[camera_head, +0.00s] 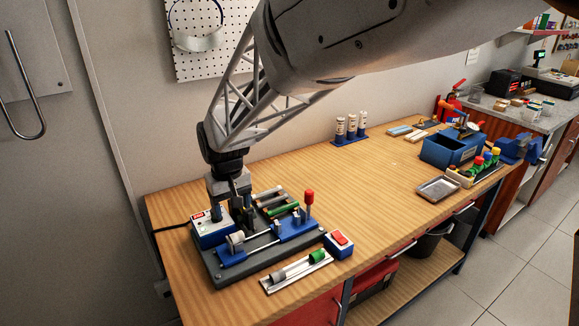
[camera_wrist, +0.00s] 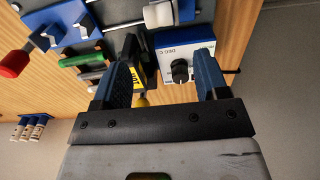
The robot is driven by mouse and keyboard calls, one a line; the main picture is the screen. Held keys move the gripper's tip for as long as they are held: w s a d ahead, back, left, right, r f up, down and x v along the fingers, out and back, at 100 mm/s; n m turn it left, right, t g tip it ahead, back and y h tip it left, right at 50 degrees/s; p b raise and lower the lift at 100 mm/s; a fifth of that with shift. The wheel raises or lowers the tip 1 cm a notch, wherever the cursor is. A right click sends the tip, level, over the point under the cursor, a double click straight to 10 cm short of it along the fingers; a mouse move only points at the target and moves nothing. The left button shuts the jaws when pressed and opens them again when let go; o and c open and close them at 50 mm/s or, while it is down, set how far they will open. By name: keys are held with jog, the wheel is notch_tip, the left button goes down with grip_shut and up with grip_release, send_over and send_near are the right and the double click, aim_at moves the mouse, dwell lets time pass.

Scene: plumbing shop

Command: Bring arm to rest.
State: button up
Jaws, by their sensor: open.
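My gripper (camera_head: 232,218) points down over the left end of a dark fixture board (camera_head: 225,272) on the wooden bench. In the wrist view my gripper (camera_wrist: 163,72) has its two blue fingers spread apart. A black tool with a yellow label (camera_wrist: 135,65) shows beside the left finger. A white and blue control box with a knob (camera_wrist: 180,68) shows beyond the gap between the fingers. No object is clearly held. Whether the fingers touch the black tool cannot be told.
The board carries blue clamps and an upright red handle (camera_head: 309,196). A red-button box (camera_head: 339,243) and a tray with cylinders (camera_head: 297,271) stand in front. White bottles (camera_head: 351,127) stand by the wall. A blue bin (camera_head: 452,148) stands at the right. The bench middle (camera_head: 365,180) is clear.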

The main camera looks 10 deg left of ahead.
jog(key=s+d+r+m, duration=0.2)
jog(key=d+r, duration=0.1)
jog(key=d, duration=0.6)
jog(key=s+d+r+m+t, duration=0.1)
jog(key=d+r, duration=0.1)
jog(key=d, duration=0.8)
jog(key=s+d+r+m, duration=0.2)
jog(key=d+r, duration=0.1)
jog(key=d, duration=0.6)
jog(key=s+d+f+m+t, duration=0.1)
jog(key=s+d+m, duration=0.3)
jog(key=s+d, duration=1.2)
jog(key=d, duration=0.2)
jog(key=shift+d, duration=0.3)
